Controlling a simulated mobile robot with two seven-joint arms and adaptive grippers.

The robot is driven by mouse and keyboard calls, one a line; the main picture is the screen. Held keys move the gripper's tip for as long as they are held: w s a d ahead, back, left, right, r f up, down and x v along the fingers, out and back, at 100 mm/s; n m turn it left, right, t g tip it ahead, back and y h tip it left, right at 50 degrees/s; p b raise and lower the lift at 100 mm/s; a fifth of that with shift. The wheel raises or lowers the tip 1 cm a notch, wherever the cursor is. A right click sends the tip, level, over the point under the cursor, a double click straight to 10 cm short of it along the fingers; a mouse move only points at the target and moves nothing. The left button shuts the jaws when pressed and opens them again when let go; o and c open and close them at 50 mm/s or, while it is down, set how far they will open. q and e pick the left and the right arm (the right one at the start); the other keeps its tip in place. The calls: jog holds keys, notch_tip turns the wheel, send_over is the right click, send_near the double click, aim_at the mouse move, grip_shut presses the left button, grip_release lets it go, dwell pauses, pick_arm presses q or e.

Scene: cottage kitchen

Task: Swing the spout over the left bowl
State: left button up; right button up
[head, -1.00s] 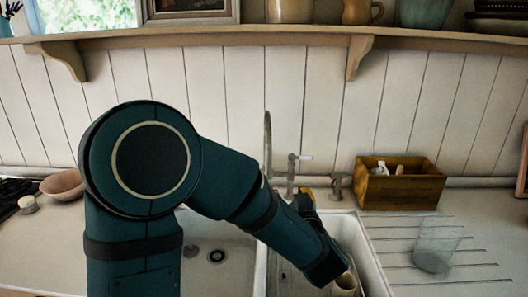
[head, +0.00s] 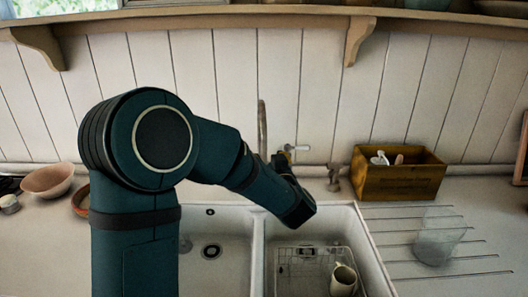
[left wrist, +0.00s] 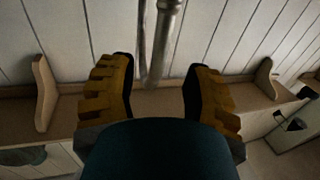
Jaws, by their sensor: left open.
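The grey metal spout (head: 262,128) stands upright behind the sink, near the divider between the two bowls. In the left wrist view the spout (left wrist: 164,30) hangs down between my finger pads, with space on both sides. My left gripper (left wrist: 158,82) is open around it, and I see no contact. In the head view my left gripper (head: 279,161) is beside the tap, partly hidden by my own arm. The left bowl (head: 225,225) is empty where it shows; my arm covers part of it. My right gripper is in neither view.
The right bowl (head: 345,225) holds a wire rack (head: 300,265) and a pale cup (head: 344,280). A tap lever (head: 297,148) is right of the spout. A wooden box (head: 400,182) and a glass (head: 438,242) stand on the right counter. A shelf (head: 300,18) runs above.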

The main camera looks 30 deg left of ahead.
aim_at(265, 153)
pick_arm(q)
jog(key=x, duration=0.5)
grip_shut()
